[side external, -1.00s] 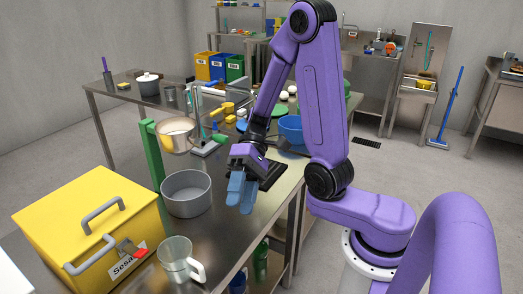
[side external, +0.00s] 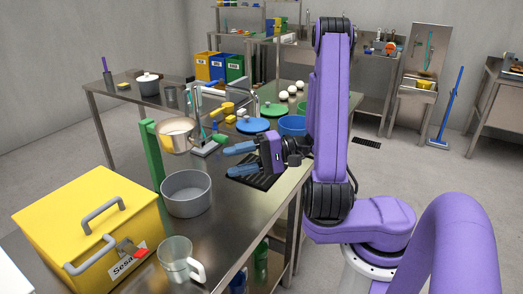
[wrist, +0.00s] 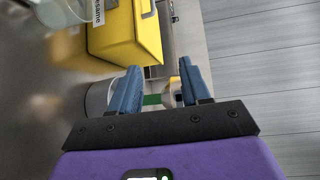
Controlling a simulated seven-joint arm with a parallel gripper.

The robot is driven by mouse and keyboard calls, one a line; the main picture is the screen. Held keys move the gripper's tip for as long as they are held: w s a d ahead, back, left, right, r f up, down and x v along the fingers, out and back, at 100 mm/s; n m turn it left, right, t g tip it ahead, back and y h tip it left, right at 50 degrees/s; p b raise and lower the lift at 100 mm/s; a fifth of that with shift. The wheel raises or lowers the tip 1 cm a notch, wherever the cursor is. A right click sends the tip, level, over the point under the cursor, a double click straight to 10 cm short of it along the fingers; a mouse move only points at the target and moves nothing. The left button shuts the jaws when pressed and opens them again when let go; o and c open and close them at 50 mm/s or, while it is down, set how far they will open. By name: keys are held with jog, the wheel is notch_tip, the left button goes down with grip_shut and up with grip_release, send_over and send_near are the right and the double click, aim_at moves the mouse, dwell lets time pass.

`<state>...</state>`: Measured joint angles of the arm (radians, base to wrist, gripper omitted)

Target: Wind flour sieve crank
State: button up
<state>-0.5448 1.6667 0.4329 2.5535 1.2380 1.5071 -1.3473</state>
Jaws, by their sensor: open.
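The flour sieve appears to be the pale round bowl (side external: 177,134) held on a green upright stand (side external: 153,165) above a grey pot (side external: 187,194). I cannot clearly make out its crank. My gripper (side external: 232,159) is open and empty, to the right of the sieve and apart from it, with its blue fingers pointing left towards it. In the wrist view my gripper (wrist: 154,88) has part of the green stand (wrist: 152,100) showing beyond the gap between its fingers. The grey pot (wrist: 97,100) is partly hidden behind a finger there.
A yellow sesame box (side external: 90,225) and a clear jug (side external: 176,259) stand at the front left. A metal frame device (side external: 205,147) with a green handle is behind the gripper. Blue (side external: 252,125) and green (side external: 274,110) discs lie farther back. The counter's right edge is close.

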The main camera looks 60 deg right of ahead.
aim_at(227, 141)
jog(key=s+d+m+t+h, duration=0.3)
jog(key=d+m+t+h, duration=0.1)
jog(key=d+t+h, duration=0.15)
jog(key=shift+g, duration=0.25)
jog(key=shift+w+d+r, duration=0.1)
jog(key=shift+w+d, duration=0.05)
jog(key=shift+w, duration=1.4)
jog(key=shift+w+d, duration=0.15)
jog(key=shift+w, duration=1.35)
jog(key=shift+w+d+r, duration=0.1)
jog(key=shift+w+d, duration=0.05)
jog(key=shift+w, duration=1.4)
jog(key=c, duration=0.9)
jog(key=shift+o, duration=0.2)
jog(key=shift+a+r, duration=1.1)
jog(key=shift+a, duration=3.15)
jog(key=d+f, duration=0.5)
jog(key=f, duration=0.1)
jog(key=shift+f, duration=0.4)
